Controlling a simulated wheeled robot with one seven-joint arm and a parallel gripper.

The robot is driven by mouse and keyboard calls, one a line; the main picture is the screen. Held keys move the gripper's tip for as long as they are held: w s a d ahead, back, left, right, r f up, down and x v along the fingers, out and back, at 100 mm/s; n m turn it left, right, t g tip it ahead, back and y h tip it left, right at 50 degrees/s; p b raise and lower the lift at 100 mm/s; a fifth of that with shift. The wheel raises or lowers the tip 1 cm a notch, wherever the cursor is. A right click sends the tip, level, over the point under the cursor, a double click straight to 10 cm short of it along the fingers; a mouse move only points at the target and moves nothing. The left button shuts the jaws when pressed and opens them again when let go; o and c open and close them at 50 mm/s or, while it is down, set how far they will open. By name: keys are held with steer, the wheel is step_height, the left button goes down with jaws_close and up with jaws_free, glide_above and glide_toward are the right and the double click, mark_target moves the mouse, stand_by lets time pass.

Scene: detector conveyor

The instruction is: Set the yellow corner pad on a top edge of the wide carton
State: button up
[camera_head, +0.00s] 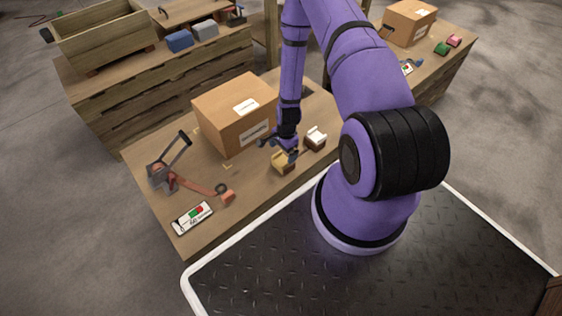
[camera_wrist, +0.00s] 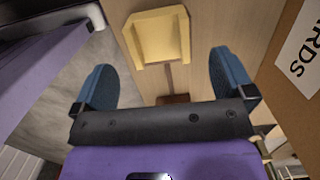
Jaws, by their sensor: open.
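The yellow corner pad (camera_head: 282,164) lies on the wooden table near its front edge, in front of the wide carton. The wide carton (camera_head: 222,121) is a closed brown box with white labels, standing on the same table. My gripper (camera_head: 283,147) is just above and behind the pad. In the wrist view the yellow corner pad (camera_wrist: 156,37) lies ahead of the two blue fingertips of my gripper (camera_wrist: 166,78), which are spread apart with nothing between them. The carton's side (camera_wrist: 296,60) shows at the right of that view.
A white corner pad (camera_head: 316,138) sits right of the yellow one. A tape dispenser (camera_head: 170,170), an orange piece (camera_head: 228,196) and a label card (camera_head: 193,218) lie at the table's left. Another carton (camera_head: 409,22) stands on a table at the upper right.

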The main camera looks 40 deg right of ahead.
mark_target(282, 161)
steer(key=shift+a+f, duration=0.2)
steer(key=shift+f, duration=1.75)
steer(key=c, duration=1)
steer(key=shift+r, duration=0.1)
